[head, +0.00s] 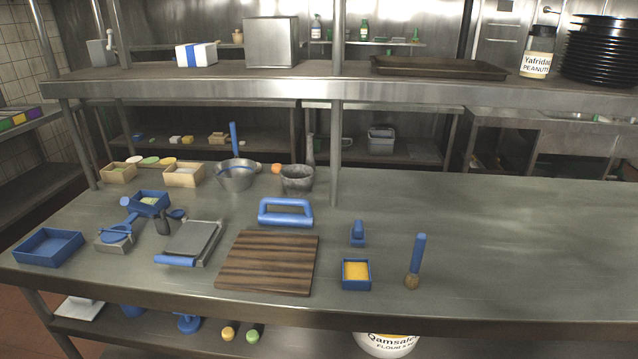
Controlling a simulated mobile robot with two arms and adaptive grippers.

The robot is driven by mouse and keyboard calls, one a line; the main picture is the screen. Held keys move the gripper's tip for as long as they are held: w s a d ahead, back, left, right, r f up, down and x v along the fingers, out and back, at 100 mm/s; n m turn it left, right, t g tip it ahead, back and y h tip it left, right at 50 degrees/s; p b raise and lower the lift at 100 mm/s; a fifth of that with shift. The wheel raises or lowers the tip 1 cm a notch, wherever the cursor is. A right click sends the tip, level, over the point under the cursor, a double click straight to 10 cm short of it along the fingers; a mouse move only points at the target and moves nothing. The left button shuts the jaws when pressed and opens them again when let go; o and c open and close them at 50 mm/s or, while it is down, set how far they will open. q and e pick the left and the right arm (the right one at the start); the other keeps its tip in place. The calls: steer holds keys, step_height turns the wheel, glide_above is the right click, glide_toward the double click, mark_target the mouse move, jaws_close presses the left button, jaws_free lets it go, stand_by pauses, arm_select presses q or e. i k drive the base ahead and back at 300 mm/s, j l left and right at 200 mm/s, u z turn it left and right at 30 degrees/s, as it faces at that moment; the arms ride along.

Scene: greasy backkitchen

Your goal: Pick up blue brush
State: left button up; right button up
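The blue brush (417,258) is on the steel counter, right of the middle. It has a blue handle at the top and a brown bristle head at the bottom, and it looks upright or leaning slightly; I cannot tell which. Nothing covers it. Neither my left nor my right gripper shows in the head view.
A blue box with yellow contents (356,287) sits left of the brush, with a small blue tool (358,234) behind it. A striped wooden board (268,262) lies further left. The steel counter (530,250) is clear to the right. A shelf (300,86) with posts stands above.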

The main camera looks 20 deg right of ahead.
mark_target(412, 280)
steer(key=z, duration=1.35)
